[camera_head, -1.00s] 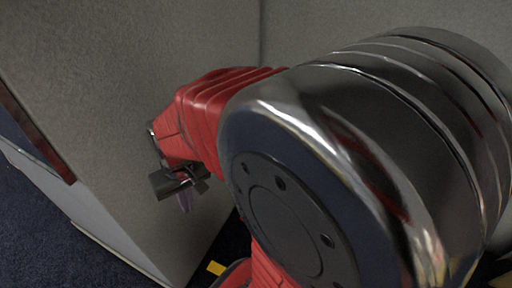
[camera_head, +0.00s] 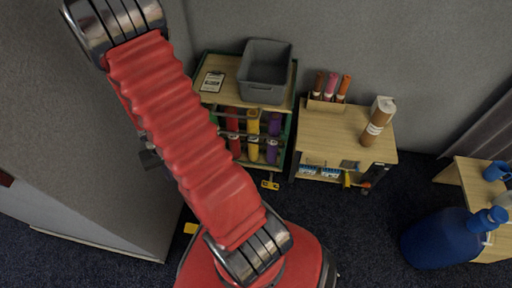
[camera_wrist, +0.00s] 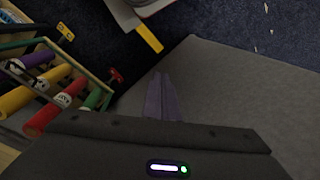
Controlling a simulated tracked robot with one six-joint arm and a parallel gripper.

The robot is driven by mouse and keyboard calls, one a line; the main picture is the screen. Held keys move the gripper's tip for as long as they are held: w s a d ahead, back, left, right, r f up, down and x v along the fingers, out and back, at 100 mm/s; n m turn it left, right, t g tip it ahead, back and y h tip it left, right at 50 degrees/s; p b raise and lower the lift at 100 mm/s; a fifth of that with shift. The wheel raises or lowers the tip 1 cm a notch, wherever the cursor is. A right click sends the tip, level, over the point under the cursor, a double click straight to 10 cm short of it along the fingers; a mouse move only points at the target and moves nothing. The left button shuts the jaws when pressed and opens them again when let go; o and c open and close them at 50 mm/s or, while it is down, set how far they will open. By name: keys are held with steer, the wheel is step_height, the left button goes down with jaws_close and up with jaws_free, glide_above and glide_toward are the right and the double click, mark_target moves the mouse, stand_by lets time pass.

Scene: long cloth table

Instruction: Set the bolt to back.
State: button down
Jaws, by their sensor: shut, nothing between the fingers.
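I cannot tell which thing is the bolt. Several coloured rolls are in a rack, including a red roll (camera_head: 233,130), a yellow roll (camera_head: 253,135) and a purple roll (camera_head: 273,138). In the wrist view the red roll (camera_wrist: 58,110), yellow roll (camera_wrist: 32,94) and purple roll (camera_wrist: 38,59) show at the left. My gripper (camera_wrist: 160,82) is shut and empty, its fingers together in front of a grey surface, apart from the rolls. In the head view my arm hides most of the gripper.
A grey bin (camera_head: 264,72) and a clipboard (camera_head: 212,82) are on the rack's top. A wooden table (camera_head: 335,130) beside it bears a brown roll (camera_head: 376,122) and smaller rolls. A blue bottle (camera_head: 440,238) stands at right. A grey panel (camera_head: 80,130) is close at left.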

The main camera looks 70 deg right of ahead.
steer(key=s+d+f+m+g+h, duration=0.1)
steer(key=s+d+f+h, duration=0.1)
steer(key=s+d+f, duration=0.45)
steer(key=s+d+f+m+h, duration=0.15)
steer(key=d+f, duration=0.25)
steer(key=f, duration=0.6)
steer(key=s+d+f+m+g+h, duration=0.1)
steer(key=s+d+f+h, duration=0.1)
steer(key=s+d+f, duration=0.55)
steer(key=s+d+f+n+g+h, duration=0.1)
steer(key=s+d+f+g+h, duration=0.1)
steer(key=s+d+h, duration=0.15)
steer(key=s+d+r+n+g+h, duration=0.1)
steer(key=s+d+r+n+h, duration=0.1)
steer(key=d+r+h, duration=0.3)
step_height(320, 180, up, 4)
steer(key=shift+d+f+h, duration=0.2)
steer(key=shift+d+h, duration=0.1)
steer(key=shift+d, duration=0.1)
steer(key=shift+d, duration=0.1)
steer(key=s+a+f+x, duration=0.1)
steer(key=s+x, duration=0.1)
steer(key=x, duration=1)
steer(key=shift+s+d, duration=0.2)
steer(key=shift+s, duration=0.2)
